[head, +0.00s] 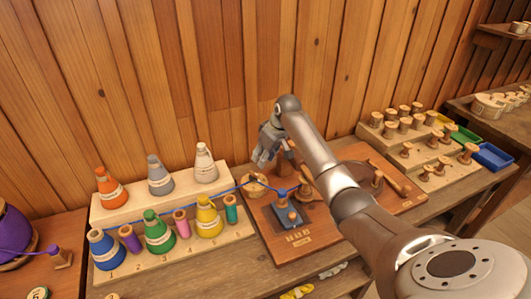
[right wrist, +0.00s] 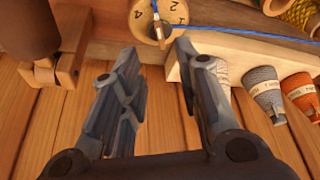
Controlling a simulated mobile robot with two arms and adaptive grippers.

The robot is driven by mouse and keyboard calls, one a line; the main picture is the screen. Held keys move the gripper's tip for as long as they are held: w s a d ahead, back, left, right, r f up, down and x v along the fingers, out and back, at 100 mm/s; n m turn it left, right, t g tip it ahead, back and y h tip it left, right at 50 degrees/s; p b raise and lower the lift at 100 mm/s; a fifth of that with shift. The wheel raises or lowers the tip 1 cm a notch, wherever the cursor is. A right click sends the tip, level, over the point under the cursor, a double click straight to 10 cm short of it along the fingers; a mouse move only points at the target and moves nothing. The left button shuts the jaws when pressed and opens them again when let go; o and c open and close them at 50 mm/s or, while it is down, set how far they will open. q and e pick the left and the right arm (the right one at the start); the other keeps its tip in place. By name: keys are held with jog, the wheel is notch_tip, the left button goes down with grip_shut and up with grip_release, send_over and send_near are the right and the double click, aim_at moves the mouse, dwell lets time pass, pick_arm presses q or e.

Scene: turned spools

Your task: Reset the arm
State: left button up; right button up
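My right arm reaches in from the lower right of the head view, over the wooden winding board (head: 340,215). Its gripper (head: 262,160) hangs near the plank wall, just above a small round wooden piece (head: 255,187). In the right wrist view the gripper's fingers (right wrist: 158,50) are apart with nothing between them. The round piece (right wrist: 148,22), marked with dark characters, shows just beyond the fingertips, apart from them. A blue thread (right wrist: 230,32) runs from it. My left gripper is not in view.
Thread cones, such as the yellow one (head: 208,218), and small colored spools stand on a stepped rack (head: 130,212) at left. A blue guide block (head: 287,213) carries the thread. Wooden spools fill a rack (head: 415,145) at right, beside a blue bin (head: 490,156).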

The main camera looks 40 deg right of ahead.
jog(key=shift+v, duration=0.9)
